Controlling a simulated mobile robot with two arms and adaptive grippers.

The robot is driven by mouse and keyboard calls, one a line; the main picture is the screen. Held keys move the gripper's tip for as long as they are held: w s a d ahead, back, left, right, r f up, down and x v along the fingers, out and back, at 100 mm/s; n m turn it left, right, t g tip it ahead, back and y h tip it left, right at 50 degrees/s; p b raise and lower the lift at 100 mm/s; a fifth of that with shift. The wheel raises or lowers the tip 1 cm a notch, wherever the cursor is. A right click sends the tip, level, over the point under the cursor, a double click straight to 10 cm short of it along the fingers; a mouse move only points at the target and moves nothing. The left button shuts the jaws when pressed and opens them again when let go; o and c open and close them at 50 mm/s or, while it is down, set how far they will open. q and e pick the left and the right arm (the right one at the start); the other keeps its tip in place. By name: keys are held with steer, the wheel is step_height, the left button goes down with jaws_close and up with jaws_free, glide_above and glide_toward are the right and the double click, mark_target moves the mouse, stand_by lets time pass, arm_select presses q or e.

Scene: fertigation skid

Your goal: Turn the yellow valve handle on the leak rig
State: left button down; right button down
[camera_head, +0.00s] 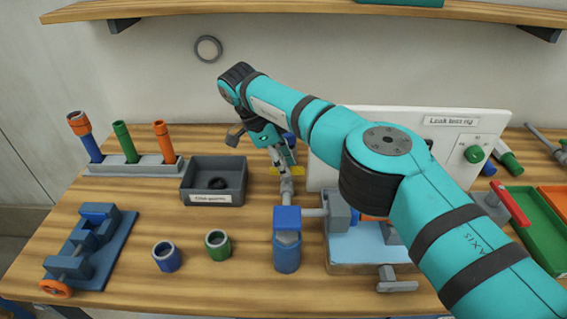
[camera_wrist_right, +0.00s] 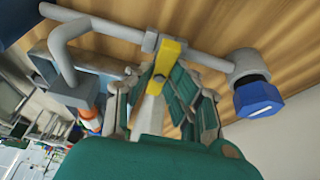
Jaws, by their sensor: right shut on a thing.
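The leak rig has a white back panel (camera_head: 330,175) labelled "Leak test rig", with grey pipework in front, largely hidden behind my right arm. The yellow valve handle (camera_head: 275,171) shows as a small strip beside my right gripper (camera_head: 284,155). In the right wrist view the yellow handle (camera_wrist_right: 170,56) sits on a grey pipe, between the fingers of my right gripper (camera_wrist_right: 167,88). The gripper is shut on the handle. The handle's far end is hidden by the fingers. My left gripper is in neither view.
A grey bin (camera_head: 190,187) stands left of the rig. A blue vise (camera_head: 85,245) and a rack of coloured tubes (camera_head: 130,165) are at left. A shelf (camera_head: 250,9) runs above.

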steer(key=shift+r, duration=0.1)
stand_by(0.3)
steer(key=c, duration=1.2)
jaws_free()
steer(key=shift+c, duration=0.2)
